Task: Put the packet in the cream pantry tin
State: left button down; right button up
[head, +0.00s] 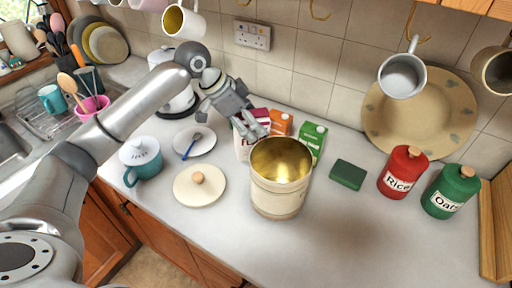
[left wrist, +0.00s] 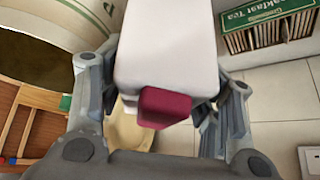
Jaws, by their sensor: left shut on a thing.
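The packet (head: 242,149) is pale with a maroon top and stands behind and left of the cream pantry tin in the head view. My left gripper (head: 250,131) is shut on its upper part. The left wrist view shows the packet (left wrist: 166,48) between the two fingers, its maroon end toward the camera. Whether its base touches the counter is hidden. The cream pantry tin (head: 278,197) stands upright and open, with a gold inside that looks empty. Its cream lid (head: 199,184) with a wooden knob lies on the counter to the left. My right gripper is not in view.
An orange box (head: 281,122) and a green box (head: 313,138) stand close behind the tin. A teal mug (head: 144,165) and a saucer with a spoon (head: 194,141) are left. A green block (head: 348,175), red Rice jar (head: 402,172) and green Oats jar (head: 451,191) are right. The front counter is clear.

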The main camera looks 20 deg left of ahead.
pick_arm(q)
jog(key=shift+w+f+p, duration=0.1)
jog(key=shift+f+p, duration=0.4)
jog(key=shift+f, duration=2.7)
jog(key=c, duration=0.7)
grip_release()
jog(key=shift+c, duration=0.2)
